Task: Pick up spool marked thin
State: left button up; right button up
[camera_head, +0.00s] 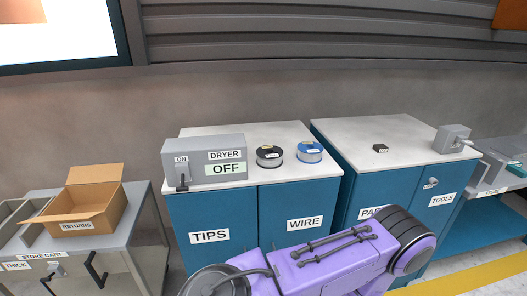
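Two wire spools stand side by side on the white top of the teal cabinet (245,133) labelled TIPS and WIRE. One is a black-topped spool (269,156), just right of the dryer box. The other is a blue-topped spool (309,152), to its right, with a small gap between them. Each has a small label, too small to read, so I cannot tell which is marked thin. A purple arm link of mine crosses the bottom centre, in front of the cabinet. Neither gripper shows.
A grey dryer box (202,161) reading OFF stands left of the spools. An open RETURNS carton (90,205) sits on the store cart (128,222) at left. The right cabinet (370,131) bears a small black block (380,148) and a grey device (453,138).

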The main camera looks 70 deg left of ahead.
aim_at(269, 157)
jog(key=u, duration=0.7)
jog(key=i, duration=0.75)
jog(key=u, duration=0.85)
